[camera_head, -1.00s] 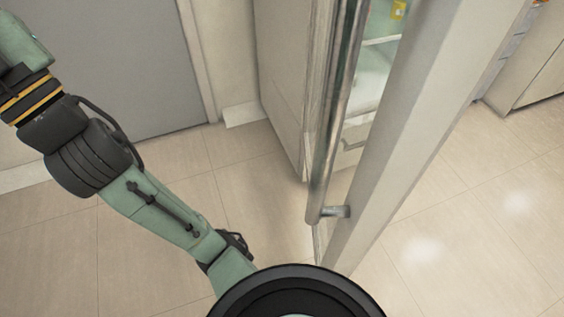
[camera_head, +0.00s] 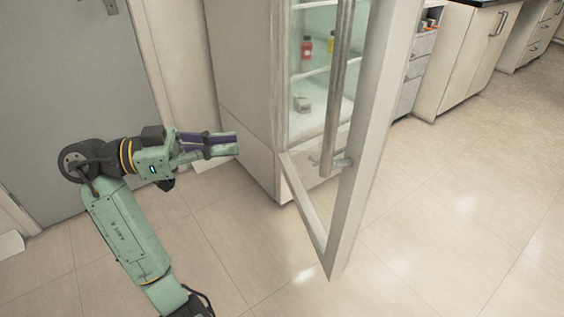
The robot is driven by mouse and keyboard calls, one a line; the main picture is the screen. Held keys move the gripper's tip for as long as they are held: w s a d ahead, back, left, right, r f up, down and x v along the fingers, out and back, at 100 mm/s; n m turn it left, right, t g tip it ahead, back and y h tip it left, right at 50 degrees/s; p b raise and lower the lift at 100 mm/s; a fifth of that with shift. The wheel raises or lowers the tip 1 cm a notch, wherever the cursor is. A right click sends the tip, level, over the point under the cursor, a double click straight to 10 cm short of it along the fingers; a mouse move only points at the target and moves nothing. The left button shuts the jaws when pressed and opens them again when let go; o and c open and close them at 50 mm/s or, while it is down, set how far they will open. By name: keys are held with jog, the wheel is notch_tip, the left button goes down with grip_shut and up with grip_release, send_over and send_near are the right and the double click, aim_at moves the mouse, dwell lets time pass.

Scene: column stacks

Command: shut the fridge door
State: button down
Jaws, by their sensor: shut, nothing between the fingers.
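The fridge door (camera_head: 385,120) stands open, swung out toward me, with a pale frame, a glass pane and a long vertical metal handle (camera_head: 337,95). The fridge body (camera_head: 247,80) is behind it to the left, with shelves showing through the glass. My gripper (camera_head: 236,144) is shut and empty. In the picture it is left of the door, in front of the fridge's left side and apart from the door. The hinge is not clearly seen.
A red bottle (camera_head: 307,47) is among the items in the fridge. White cabinets (camera_head: 465,55) stand along the wall at the right. A grey door (camera_head: 65,100) is at the left. The tiled floor (camera_head: 450,220) is clear at the right and front.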

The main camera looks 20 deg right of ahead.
jog(key=s+d+p, duration=0.3)
jog(key=d, duration=1)
jog(key=shift+s+d+f+m+g, duration=0.2)
jog(key=shift+s+d+m+g, duration=0.1)
jog(key=shift+d+m+g, duration=0.1)
